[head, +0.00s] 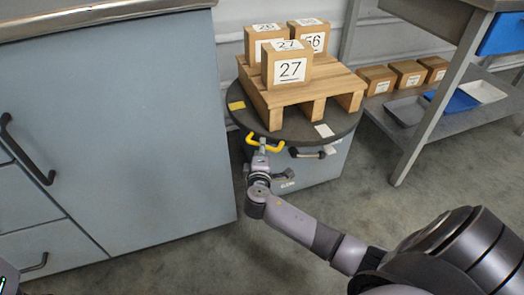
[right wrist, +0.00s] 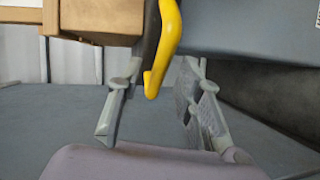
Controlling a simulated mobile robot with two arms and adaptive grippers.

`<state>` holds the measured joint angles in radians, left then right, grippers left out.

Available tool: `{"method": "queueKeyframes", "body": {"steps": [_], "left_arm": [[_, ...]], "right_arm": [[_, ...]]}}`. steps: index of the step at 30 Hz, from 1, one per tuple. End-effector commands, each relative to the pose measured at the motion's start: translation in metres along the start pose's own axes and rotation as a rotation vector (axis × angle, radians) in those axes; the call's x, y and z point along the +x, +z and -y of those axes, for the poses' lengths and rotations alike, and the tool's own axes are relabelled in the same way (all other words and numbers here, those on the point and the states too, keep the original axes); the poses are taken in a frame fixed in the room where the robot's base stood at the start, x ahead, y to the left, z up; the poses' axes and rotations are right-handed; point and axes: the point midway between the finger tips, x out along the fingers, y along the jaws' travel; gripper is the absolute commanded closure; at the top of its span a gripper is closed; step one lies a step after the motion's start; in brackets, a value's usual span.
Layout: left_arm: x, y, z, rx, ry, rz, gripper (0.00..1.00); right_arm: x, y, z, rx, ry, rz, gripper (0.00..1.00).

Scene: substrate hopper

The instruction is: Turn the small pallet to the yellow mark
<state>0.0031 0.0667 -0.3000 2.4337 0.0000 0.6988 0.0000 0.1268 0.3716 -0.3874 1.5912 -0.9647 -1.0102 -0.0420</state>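The small wooden pallet (head: 318,91) sits on a dark round turntable (head: 290,131) and carries several numbered boxes, with box 27 (head: 287,68) at the front. A yellow patch (head: 236,105) is at the turntable's left edge. A white patch (head: 323,130) is near its front right. A yellow handle (head: 266,147) sticks out at the front rim. My right gripper (head: 262,143) is at this handle. In the right wrist view, the yellow handle (right wrist: 164,45) lies between the spread fingers (right wrist: 155,105), with gaps on both sides. My left gripper is not visible.
A grey cabinet (head: 110,130) stands close on the left. A second, dark handle (head: 312,153) is right of the yellow one. At right is a bench with a lower shelf (head: 440,128) holding small boxes and trays. Floor (head: 370,205) is clear in front.

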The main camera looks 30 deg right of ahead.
Motion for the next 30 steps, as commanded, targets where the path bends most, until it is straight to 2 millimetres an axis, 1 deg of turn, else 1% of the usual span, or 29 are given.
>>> {"method": "queueKeyframes", "body": {"steps": [1,6,16,30], "left_arm": [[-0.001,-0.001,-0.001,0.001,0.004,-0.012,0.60],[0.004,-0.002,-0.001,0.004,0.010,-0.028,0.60],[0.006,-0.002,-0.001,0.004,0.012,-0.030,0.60],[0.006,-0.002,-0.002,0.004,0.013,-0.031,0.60]], "right_arm": [[0.008,0.000,0.002,0.000,0.002,0.000,0.67],[0.022,0.000,0.001,0.000,0.000,0.000,0.67],[0.024,0.000,0.000,0.000,-0.001,-0.001,0.67],[0.024,0.000,0.000,0.000,-0.001,-0.001,0.98]]}}
